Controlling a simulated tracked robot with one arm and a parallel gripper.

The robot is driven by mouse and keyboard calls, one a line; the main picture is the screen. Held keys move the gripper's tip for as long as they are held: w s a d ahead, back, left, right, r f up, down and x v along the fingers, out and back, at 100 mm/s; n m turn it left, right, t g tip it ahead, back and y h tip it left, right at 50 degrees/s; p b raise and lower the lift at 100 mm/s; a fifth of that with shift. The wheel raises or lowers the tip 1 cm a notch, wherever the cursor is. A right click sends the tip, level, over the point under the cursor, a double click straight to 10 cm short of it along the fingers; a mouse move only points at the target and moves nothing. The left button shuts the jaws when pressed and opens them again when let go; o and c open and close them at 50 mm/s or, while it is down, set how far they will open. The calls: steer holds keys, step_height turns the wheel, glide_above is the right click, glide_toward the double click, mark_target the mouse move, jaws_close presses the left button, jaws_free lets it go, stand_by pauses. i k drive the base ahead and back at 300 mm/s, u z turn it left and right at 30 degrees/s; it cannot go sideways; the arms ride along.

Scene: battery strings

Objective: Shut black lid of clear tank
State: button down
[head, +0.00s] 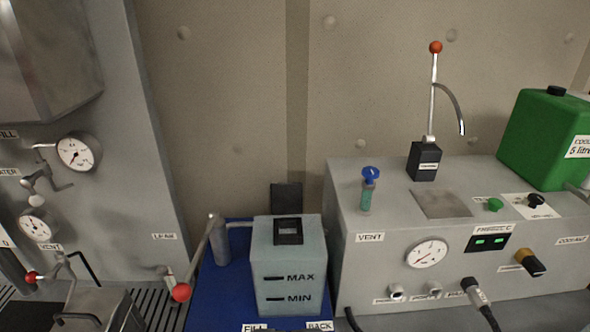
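The clear tank (266,268) is a pale, cloudy box with MAX and MIN marks on its front. It stands low in the middle of the head view. A black square filler neck (289,239) sits on its top. The black lid (286,196) stands upright at the back of the neck, so it is open. My gripper does not show in this view, so its place relative to the lid cannot be told.
The tank stands on a blue base (218,292), close beside a grey console (365,275) on its right. A lever with a red knob (181,292) and a grey cylinder (219,245) are on its left. A green canister (535,135) stands on the console. Space above the tank is clear.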

mark_target(286, 198)
steer(key=i, duration=0.9)
steer(key=u, duration=0.1)
